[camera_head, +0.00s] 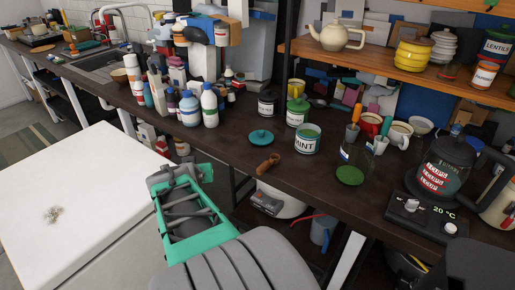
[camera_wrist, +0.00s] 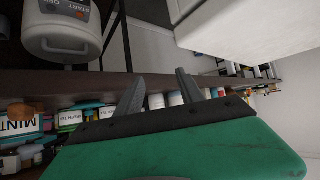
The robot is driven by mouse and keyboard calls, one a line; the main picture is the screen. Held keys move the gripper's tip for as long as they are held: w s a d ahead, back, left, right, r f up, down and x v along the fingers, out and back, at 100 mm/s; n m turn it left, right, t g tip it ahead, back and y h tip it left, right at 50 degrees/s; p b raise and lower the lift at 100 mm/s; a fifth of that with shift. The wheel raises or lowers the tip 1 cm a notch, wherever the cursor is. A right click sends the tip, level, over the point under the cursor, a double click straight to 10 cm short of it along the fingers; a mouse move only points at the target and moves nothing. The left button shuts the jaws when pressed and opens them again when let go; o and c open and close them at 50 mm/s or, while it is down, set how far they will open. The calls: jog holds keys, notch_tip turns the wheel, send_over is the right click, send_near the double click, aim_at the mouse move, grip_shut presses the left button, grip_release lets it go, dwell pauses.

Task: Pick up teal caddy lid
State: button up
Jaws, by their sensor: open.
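The teal caddy lid (camera_head: 261,137) is a small round lid with a knob. It lies on the dark counter, left of the MINT tin (camera_head: 306,140) and behind a brown wooden piece (camera_head: 268,164). My gripper (camera_wrist: 160,84) is open and empty, its two grey fingers spread in the wrist view. In the head view my green wrist is in front of the counter, left of and nearer than the lid. In the wrist view the scene is upside down, and a teal patch beside the MINT tin may be the lid; I cannot tell for sure.
Several bottles (camera_head: 209,105) stand to the left. A black kettle (camera_head: 445,165) stands at the right. A white-topped unit (camera_head: 75,200) is at the left. Bare counter lies around the teal lid.

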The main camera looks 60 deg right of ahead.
aim_at(261, 132)
jog(key=s+d+r+m+g+h, duration=0.1)
jog(key=s+d+h, duration=0.1)
jog(key=s+d, duration=0.2)
jog(key=s+d+r+m+h+b, duration=0.1)
jog(key=s+d+m+h, duration=0.1)
jog(key=s+d, duration=0.2)
jog(key=s+d+r+m+g+h, duration=0.1)
jog(key=s+d+h, duration=0.1)
jog(key=d, duration=0.5)
jog(key=shift+s+d+m+g+h+b, duration=0.15)
jog(key=shift+s+d+b, duration=0.05)
jog(key=shift+s, duration=0.25)
jog(key=shift+s+d+m+g+h+b, duration=0.15)
jog(key=shift+s+d, duration=0.05)
jog(key=shift+s, duration=0.25)
jog(key=x, duration=0.7)
jog(key=shift+d+r, duration=0.1)
jog(key=shift+r, duration=0.15)
jog(key=shift+c, duration=0.6)
grip_shut()
